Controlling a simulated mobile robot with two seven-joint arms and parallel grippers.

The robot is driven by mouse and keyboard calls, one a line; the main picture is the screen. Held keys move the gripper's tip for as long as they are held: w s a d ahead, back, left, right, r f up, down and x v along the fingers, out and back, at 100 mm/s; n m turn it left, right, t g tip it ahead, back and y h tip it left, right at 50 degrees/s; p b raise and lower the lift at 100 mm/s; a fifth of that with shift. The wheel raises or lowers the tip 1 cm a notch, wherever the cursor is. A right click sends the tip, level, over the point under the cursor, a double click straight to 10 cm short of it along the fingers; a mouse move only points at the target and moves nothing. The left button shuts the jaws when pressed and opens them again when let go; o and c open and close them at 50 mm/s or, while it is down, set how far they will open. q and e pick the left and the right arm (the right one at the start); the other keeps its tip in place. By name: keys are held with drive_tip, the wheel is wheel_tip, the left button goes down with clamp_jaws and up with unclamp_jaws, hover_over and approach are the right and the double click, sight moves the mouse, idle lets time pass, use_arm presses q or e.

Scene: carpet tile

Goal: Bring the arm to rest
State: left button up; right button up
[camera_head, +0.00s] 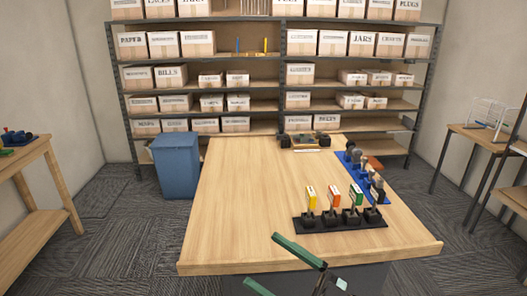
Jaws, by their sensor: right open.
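My right gripper (260,259) shows at the bottom centre, cut off by the lower picture edge. Its two dark green fingers are apart, point to the left, and hold nothing that I can see. The upper finger overlaps the near edge of the wooden table (235,205) in the picture; I cannot tell its height above the top. Most of my right arm is out of view. My left gripper is not in view.
A black base (340,226) on the table's right side carries several dark holders with yellow, orange and green tags. Behind it is a blue rack (376,192) with dark parts. A blue bin (177,165) stands left. The table's left half is clear. Boxed shelves are behind.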

drive_tip(key=d+f+m+t+h, duration=0.3)
drive_tip(key=d+f+m+h, duration=0.3)
drive_tip(key=f, duration=0.4)
drive_tip(key=d+f+m+t+h, duration=0.4)
drive_tip(key=f+m+h, duration=0.3)
drive_tip(key=f+h, duration=0.25)
drive_tip(key=s+d+f+g+h, duration=0.1)
drive_tip(key=s+d+f+g, duration=0.1)
drive_tip(key=s+f, duration=0.5)
drive_tip(key=s+d+f+m+g+h, duration=0.1)
drive_tip(key=s+f+g, duration=0.4)
drive_tip(key=f, duration=0.5)
drive_tip(key=shift+s+d+h, duration=0.75)
drive_tip(key=shift+s+d, duration=0.25)
drive_tip(key=shift+s, duration=0.1)
drive_tip(key=shift+c, duration=0.2)
